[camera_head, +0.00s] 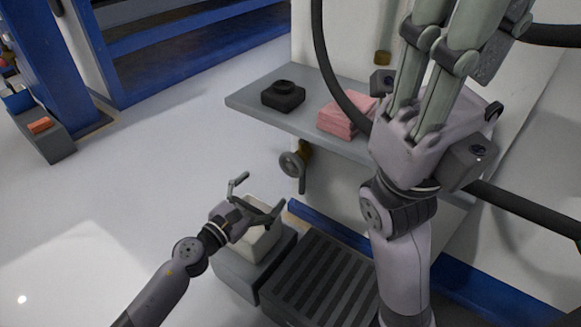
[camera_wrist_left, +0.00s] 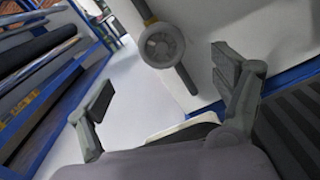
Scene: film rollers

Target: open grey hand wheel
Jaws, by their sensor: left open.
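The grey hand wheel (camera_head: 292,163) is a small round wheel with a bar-like handle hanging down, on a yellowish stem on the white machine's side, below the grey shelf. In the left wrist view the wheel (camera_wrist_left: 162,45) shows face on, upper middle, ahead of the fingers. My left gripper (camera_head: 262,194) is open and empty, below and left of the wheel and apart from it. Its two fingers (camera_wrist_left: 165,80) are spread wide in the wrist view. My right gripper (camera_head: 440,55) is raised in front of the machine at the upper right, its fingertips cut off by the frame's top.
The grey shelf (camera_head: 250,103) holds a black block (camera_head: 283,96) and folded pink cloths (camera_head: 345,117). A pale container (camera_head: 262,243) stands under my left gripper, beside a dark ribbed platform (camera_head: 315,275). A black hose (camera_head: 325,65) hangs before the machine. Open floor (camera_head: 130,190) lies left.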

